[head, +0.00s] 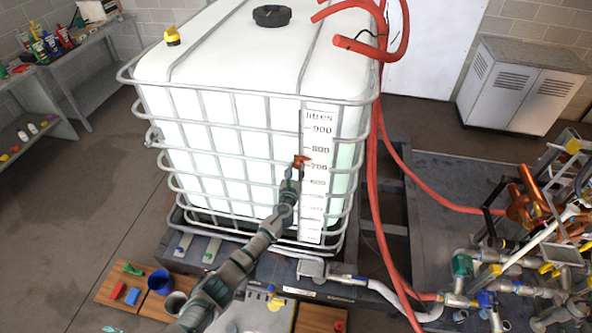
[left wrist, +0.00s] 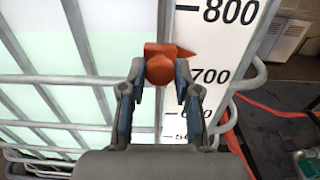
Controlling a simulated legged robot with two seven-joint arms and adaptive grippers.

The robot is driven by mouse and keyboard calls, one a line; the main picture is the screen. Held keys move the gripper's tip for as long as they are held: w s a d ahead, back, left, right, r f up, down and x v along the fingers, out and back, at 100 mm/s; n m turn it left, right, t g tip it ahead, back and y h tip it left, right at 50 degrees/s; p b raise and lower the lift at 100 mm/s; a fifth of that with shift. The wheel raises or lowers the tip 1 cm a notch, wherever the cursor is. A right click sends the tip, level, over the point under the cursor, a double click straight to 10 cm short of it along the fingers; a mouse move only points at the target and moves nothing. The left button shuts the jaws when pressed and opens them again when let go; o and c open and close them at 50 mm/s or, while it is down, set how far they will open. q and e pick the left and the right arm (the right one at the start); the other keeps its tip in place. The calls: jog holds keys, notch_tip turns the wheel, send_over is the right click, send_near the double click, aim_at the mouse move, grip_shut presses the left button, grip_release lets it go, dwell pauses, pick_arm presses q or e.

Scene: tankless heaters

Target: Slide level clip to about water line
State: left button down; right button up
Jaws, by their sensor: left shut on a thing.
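The level clip (left wrist: 160,66) is a small orange-red block with a round knob and a pointer facing right. In the head view the clip (head: 301,161) sits at the white litre scale (head: 319,133) on the tank's front. In the left wrist view the pointer lies between the 700 and 800 marks of the scale (left wrist: 220,50). My left gripper (left wrist: 160,80) is shut on the clip's knob, a finger on each side; it also shows in the head view (head: 294,172). The white tank (head: 230,60) has a pale green tint lower down; its water line is faint. My right gripper is out of view.
A grey metal cage (head: 240,126) surrounds the tank, with bars close to my left gripper. Red hoses (head: 372,150) hang to the right of the scale. Pipes and valves (head: 520,270) crowd the lower right.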

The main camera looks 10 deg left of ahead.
pick_arm(q)
jog(key=c, duration=0.8)
grip_release()
jog(key=shift+w, duration=0.1)
jog(key=shift+c, duration=0.2)
jog(key=shift+f, duration=0.1)
jog(key=s, duration=1.1)
jog(key=shift+s+f, duration=0.1)
jog(key=shift+s, duration=0.3)
